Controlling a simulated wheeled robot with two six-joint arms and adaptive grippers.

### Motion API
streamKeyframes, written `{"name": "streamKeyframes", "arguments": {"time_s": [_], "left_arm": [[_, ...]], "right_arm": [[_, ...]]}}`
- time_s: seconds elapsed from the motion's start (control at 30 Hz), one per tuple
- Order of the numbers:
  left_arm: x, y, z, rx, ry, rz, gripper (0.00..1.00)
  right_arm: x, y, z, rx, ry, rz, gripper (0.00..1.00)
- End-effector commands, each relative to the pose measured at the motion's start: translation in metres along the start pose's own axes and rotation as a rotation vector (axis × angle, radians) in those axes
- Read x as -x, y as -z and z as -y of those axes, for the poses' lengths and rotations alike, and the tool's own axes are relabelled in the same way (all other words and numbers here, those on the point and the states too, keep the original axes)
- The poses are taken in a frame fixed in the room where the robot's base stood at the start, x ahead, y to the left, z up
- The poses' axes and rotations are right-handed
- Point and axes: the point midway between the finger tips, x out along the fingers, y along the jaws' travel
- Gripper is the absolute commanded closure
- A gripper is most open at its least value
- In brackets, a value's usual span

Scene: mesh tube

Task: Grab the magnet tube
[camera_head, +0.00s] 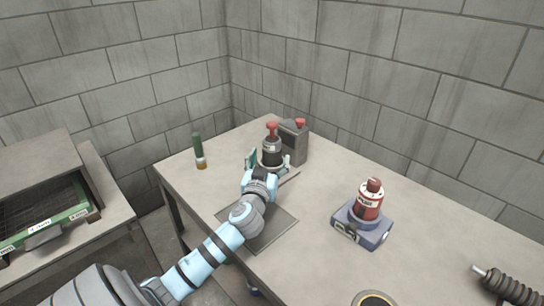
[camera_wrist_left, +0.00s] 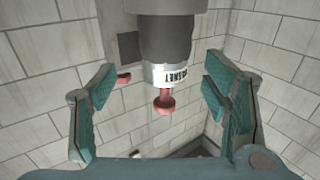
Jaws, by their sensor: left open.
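The magnet tube (camera_head: 271,145) stands upright near the back corner of the table, dark with a pale label band and a red knob on top. In the left wrist view the tube (camera_wrist_left: 166,40) hangs upside down in the picture, and part of the word MAGNET reads on its white band. My left gripper (camera_head: 268,163) is open, with one teal finger on each side of the tube. In the wrist view the gripper (camera_wrist_left: 160,88) shows clear gaps between its fingers and the tube. My right gripper is out of view.
A grey box (camera_head: 294,142) with a red knob stands just behind the tube. A red canister (camera_head: 369,201) sits on a blue-grey base (camera_head: 362,227) to the right. A green tube (camera_head: 197,146) stands at the left edge. A dark mat (camera_head: 280,222) lies under my arm.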

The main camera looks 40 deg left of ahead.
Motion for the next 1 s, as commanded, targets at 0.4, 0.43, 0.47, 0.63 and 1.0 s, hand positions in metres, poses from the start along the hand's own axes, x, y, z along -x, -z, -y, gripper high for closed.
{"name": "streamKeyframes", "arguments": {"time_s": [0.4,0.43,0.47,0.63,1.0], "left_arm": [[-0.059,0.005,0.008,0.002,0.004,0.001,0.31],[-0.062,0.005,0.007,0.002,0.003,0.001,0.31],[-0.064,0.005,0.007,0.001,0.002,0.001,0.31],[-0.065,0.005,0.007,0.000,0.002,0.002,0.31],[-0.064,0.005,0.007,0.000,0.002,0.001,0.87]], "right_arm": [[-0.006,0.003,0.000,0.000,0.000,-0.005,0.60],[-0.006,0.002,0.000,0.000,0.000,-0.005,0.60],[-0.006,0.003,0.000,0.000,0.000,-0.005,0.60],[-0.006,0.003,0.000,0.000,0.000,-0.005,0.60],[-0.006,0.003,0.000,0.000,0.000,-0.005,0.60]]}}
